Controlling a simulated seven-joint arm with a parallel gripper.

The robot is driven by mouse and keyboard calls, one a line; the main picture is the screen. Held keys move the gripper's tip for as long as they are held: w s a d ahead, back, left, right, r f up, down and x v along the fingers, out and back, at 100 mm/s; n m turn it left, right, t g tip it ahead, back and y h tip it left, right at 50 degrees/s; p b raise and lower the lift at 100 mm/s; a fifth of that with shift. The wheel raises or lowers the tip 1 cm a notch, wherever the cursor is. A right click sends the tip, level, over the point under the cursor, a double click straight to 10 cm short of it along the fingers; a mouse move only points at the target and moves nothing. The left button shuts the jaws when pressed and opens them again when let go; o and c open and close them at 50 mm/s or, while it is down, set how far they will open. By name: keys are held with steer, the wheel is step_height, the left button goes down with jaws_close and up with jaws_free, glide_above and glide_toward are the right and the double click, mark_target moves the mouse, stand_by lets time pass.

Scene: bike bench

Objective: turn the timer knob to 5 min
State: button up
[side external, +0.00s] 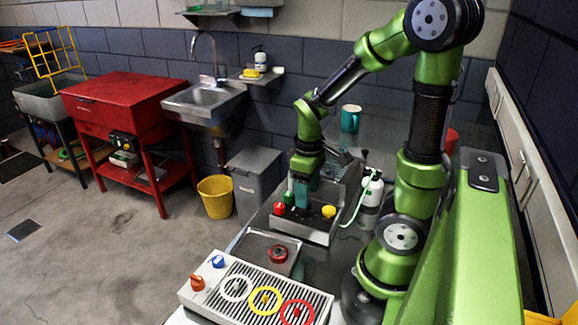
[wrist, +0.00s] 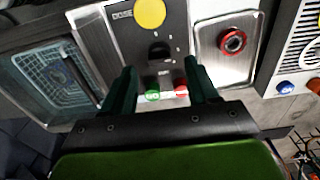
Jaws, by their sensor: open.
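The black timer knob (wrist: 159,52) sits on a dark control panel (wrist: 178,12), with small light marks around it that are too small to read. On the same panel are a yellow button (wrist: 150,12), a green button (wrist: 152,96) and a red button (wrist: 181,92). My gripper (wrist: 161,72) is open and empty, pointing down at the panel. In the wrist view its fingertips lie on either side of the panel, just short of the knob; contact cannot be told. In the side view my gripper (side external: 299,197) hides the knob; the yellow button (side external: 329,212) and red button (side external: 278,208) show.
A metal tray with a red ring-shaped part (side external: 278,253) lies beside the panel.

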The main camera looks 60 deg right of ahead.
step_height(320, 180, up, 12)
steer(key=w+a+r+m+t+y, duration=0.1)
steer(key=a+r+m+t+y, duration=0.2)
steer(key=a+t, duration=0.8)
steer(key=w+d+r+m+g+h, duration=0.1)
steer(key=w+d+m+g+h, duration=0.15)
steer(key=d, duration=0.35)
steer(key=w+d+r+m+g+h, duration=0.1)
steer(key=w+d+g, duration=0.1)
steer(key=d+g, duration=0.3)
steer(key=s+d+r+n+g, duration=0.1)
steer(key=s+d+r+n, duration=0.1)
steer(key=d, duration=0.6)
steer(key=s+d+r+n+g, duration=0.2)
steer(key=s+d, duration=0.1)
steer(key=d, duration=0.6)
steer(key=shift+d+r, duration=0.2)
steer(key=shift+r, duration=0.05)
